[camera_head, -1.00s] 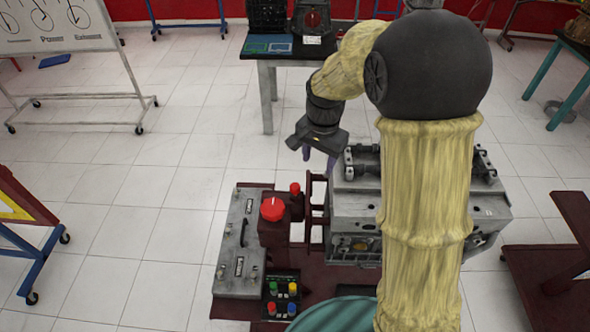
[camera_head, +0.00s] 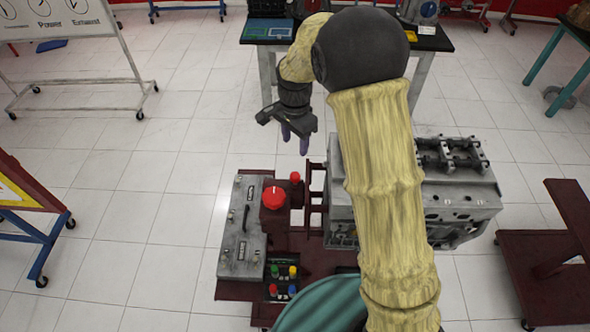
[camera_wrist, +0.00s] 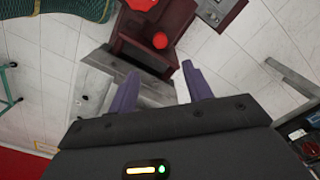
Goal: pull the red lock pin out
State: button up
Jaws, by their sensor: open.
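A small red-topped piece (camera_head: 295,177), which looks like the red lock pin, stands upright on the dark red stand. A larger round red knob (camera_head: 273,198) is just in front and left of it. In the wrist view the small red piece (camera_wrist: 160,40) shows beyond my fingertips, near the middle. The larger red knob (camera_wrist: 140,4) is cut by the top edge. My gripper (camera_head: 294,140) points down with its purple fingers behind and above the small red piece, apart from it. In the wrist view my gripper (camera_wrist: 160,72) is open with nothing between its fingers.
A grey engine block (camera_head: 460,195) stands close on the right of the stand. A grey panel with a handle (camera_head: 241,228) and a box of coloured buttons (camera_head: 283,280) are at the left and front. A dark table (camera_head: 430,42) is behind.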

aim_at(295, 174)
notch_tip(295, 174, down, 14)
jog(key=p, duration=0.4)
jog(key=shift+r+p, duration=0.1)
jog(key=shift+p, duration=0.2)
jog(key=shift+c, duration=0.4)
